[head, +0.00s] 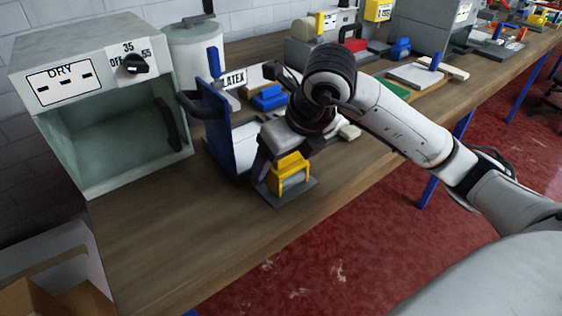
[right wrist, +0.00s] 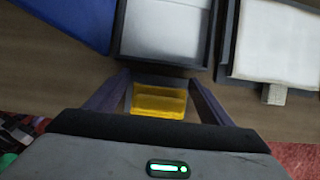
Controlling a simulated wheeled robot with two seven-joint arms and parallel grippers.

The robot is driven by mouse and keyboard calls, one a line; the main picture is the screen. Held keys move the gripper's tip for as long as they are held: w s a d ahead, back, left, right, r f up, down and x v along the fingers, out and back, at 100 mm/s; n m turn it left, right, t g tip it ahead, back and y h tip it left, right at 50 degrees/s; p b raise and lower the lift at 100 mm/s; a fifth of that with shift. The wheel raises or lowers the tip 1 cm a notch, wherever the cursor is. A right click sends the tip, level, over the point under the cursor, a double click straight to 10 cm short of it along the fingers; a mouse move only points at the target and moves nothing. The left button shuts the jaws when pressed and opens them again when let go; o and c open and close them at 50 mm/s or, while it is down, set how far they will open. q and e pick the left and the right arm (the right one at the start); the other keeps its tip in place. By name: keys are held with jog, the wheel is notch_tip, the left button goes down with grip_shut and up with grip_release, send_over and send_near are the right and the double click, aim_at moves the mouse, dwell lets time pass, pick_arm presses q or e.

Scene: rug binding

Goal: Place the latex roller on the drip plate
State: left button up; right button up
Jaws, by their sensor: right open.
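A yellow piece with a grey lower part, which I take to be the latex roller (head: 291,170), stands at the front of the bench in the head view. Beneath it is a thin dark grey plate, which looks like the drip plate (head: 305,194). My right gripper (head: 268,160) is just above and beside the roller, pointing down. In the right wrist view the yellow part (right wrist: 158,102) lies between the two spread fingers (right wrist: 157,92), with gaps at both sides. The roller's underside is hidden, so its contact with the plate cannot be fully seen. My left gripper is out of view.
A blue-sided tray (head: 244,148) stands behind the roller, by a LATEX label (head: 234,79). A DRY oven (head: 100,100) is at the left, with a white canister (head: 197,55) beside it. The bench front (head: 185,235) is clear. A red floor lies below.

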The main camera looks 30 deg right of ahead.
jog(key=p+v, duration=0.1)
jog(key=v, duration=1.1)
jog(key=shift+p, duration=0.3)
dwell(0.6)
